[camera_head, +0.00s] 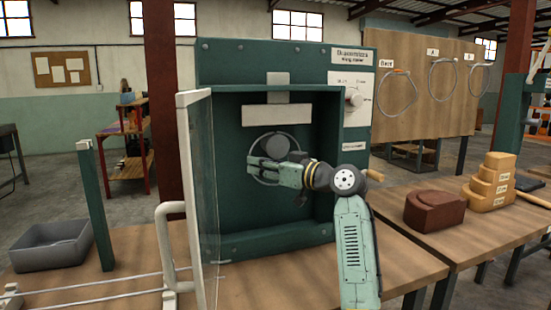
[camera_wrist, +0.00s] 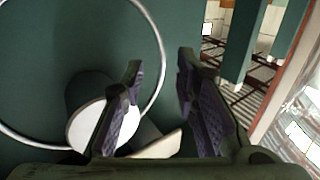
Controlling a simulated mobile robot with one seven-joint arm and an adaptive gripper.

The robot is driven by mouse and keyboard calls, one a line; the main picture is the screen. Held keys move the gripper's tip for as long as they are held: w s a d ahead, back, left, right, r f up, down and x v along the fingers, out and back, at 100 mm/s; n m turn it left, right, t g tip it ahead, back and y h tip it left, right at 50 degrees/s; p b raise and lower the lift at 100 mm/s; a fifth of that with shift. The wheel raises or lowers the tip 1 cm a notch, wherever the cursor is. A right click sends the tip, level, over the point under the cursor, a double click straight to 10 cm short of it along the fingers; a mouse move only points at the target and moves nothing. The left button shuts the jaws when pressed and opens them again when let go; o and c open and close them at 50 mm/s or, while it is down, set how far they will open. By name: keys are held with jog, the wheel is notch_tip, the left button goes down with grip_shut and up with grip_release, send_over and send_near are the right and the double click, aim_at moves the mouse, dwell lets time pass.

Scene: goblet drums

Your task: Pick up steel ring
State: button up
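A thin steel ring (camera_wrist: 163,58) shows as a large arc at the left of the wrist view. It also shows in the head view (camera_head: 303,146), inside the green cabinet, around a round dark part. My gripper (camera_wrist: 160,63) is open, its two dark-padded fingers apart with nothing between them. The ring's right edge appears between the fingertips in the picture; I cannot tell how deep the gap to it is. In the head view my gripper (camera_head: 252,169) is in front of the ring, pointing left and hiding part of it.
The green cabinet (camera_head: 220,60) encloses the gripper's space, with an open clear door (camera_head: 203,200) on its left. A pale-faced cylinder (camera_wrist: 88,128) is inside the ring. Other rings (camera_head: 443,80) hang on a board. A grey bin (camera_head: 45,252) stands at left.

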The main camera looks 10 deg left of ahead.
jog(key=x, duration=0.4)
jog(key=shift+a+p, duration=0.2)
jog(key=shift+p, duration=0.2)
grip_shut()
dwell(0.5)
